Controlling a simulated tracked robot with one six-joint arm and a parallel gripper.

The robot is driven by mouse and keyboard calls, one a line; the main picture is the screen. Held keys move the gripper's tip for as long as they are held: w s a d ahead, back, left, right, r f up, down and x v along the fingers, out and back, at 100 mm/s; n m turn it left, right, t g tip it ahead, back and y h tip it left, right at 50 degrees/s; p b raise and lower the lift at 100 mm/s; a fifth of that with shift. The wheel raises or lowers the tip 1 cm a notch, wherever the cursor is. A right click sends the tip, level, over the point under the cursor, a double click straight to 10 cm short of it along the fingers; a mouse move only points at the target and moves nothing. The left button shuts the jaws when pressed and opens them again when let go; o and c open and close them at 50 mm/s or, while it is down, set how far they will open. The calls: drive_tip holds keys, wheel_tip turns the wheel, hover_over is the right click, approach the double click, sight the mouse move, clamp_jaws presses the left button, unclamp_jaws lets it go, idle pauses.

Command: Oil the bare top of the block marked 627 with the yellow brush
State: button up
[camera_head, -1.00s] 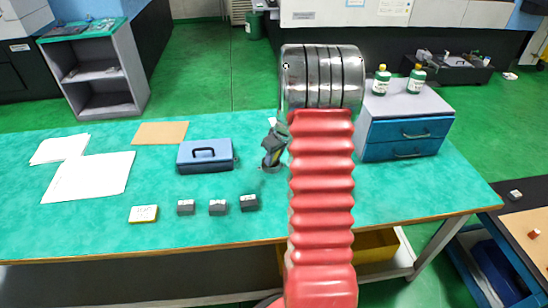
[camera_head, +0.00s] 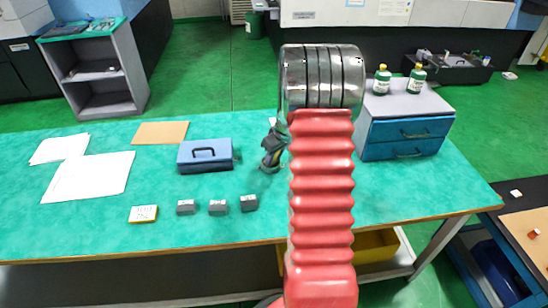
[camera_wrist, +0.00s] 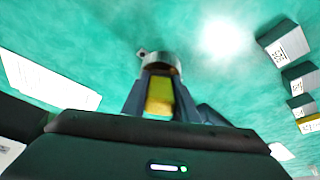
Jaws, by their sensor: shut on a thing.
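My gripper (camera_head: 271,150) is partly hidden behind my arm in the head view. In the wrist view my gripper (camera_wrist: 158,98) is shut on a yellow piece, the yellow brush (camera_wrist: 159,92). A round metal pot (camera_wrist: 162,60) is just beyond the fingertips; I cannot tell whether the brush's end is inside it. Three small grey blocks, a left one (camera_head: 186,207), a middle one (camera_head: 218,207) and a right one (camera_head: 249,203), stand in a row near the bench's front edge. Their marks are too small to read, so I cannot tell which is 627.
White sheets (camera_head: 95,178) and a brown board (camera_head: 160,133) lie at left. A drawer cabinet (camera_head: 405,130) with green bottles stands at right. The green bench top between is clear.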

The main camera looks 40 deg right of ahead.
drive_tip(key=shift+r, duration=3.45)
drive_tip(key=shift+m, duration=0.3)
